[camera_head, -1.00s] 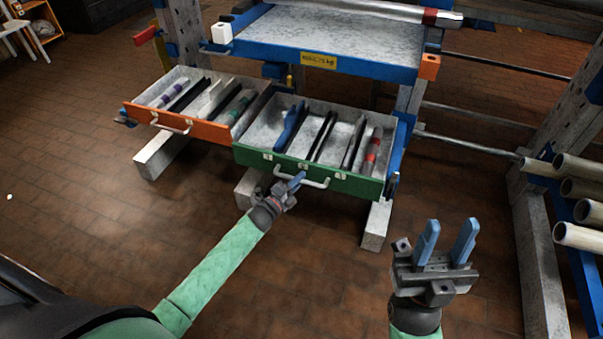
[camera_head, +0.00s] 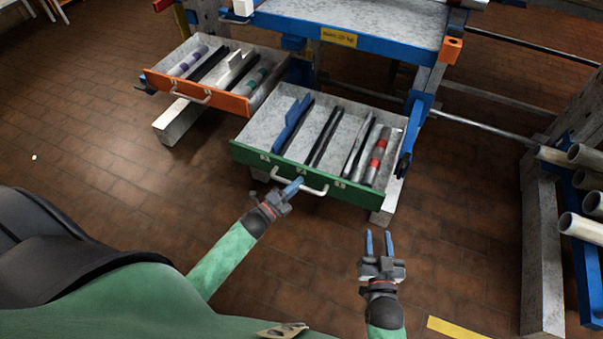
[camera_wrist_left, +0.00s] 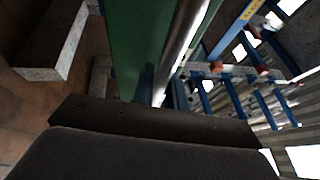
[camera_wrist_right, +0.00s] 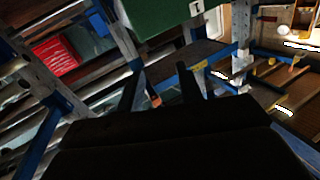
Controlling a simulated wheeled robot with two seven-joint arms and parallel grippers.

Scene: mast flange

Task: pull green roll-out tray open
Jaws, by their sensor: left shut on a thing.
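The green roll-out tray (camera_head: 228,147) stands pulled out from the rack, with a light grey floor and a green front. It holds a blue part, dark bars and a grey tube with red bands. My left gripper (camera_head: 293,187) is shut on the tray's pale bar handle (camera_head: 314,190), left of its middle. In the left wrist view the handle (camera_wrist_left: 185,35) runs close along the green front (camera_wrist_left: 135,40); the fingertips are mostly hidden. My right gripper (camera_head: 378,243) is open and empty, in front of and below the tray's right end.
An orange-fronted tray (camera_head: 197,93) stands partly out at the left. The blue-edged shelf (camera_head: 375,60) is above and behind. Pale rack feet (camera_head: 180,122) reach onto the brick floor. Pipes (camera_head: 580,225) lie on a rack at the right.

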